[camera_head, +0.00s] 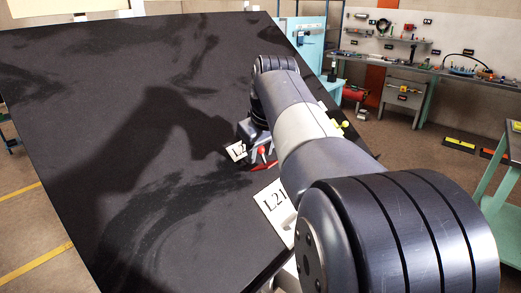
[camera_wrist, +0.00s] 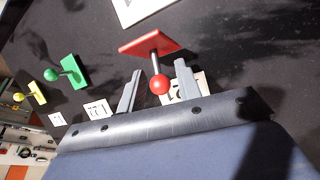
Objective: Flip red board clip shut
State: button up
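The red clip has a flat red base (camera_wrist: 136,45) on the dark board, with a short grey rod standing out from it toward the wrist camera. The rod ends in a red ball knob (camera_wrist: 160,84). In the head view the red base (camera_head: 262,165) shows partly behind my arm. My gripper (camera_wrist: 158,67) is open, with one grey finger on each side of the rod and knob. I see gaps on both sides, so the fingers look apart from it. In the head view my gripper (camera_head: 254,135) is just above the clip, its fingers largely hidden.
A green clip (camera_wrist: 72,72) and a yellow clip (camera_wrist: 34,93) stand to the left in the wrist view, with small labels near them. A white card (camera_head: 273,206) marked L21 lies near the board's edge. The dark board (camera_head: 120,130) is bare to the left.

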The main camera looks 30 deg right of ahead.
aim_at(267, 164)
grip_shut()
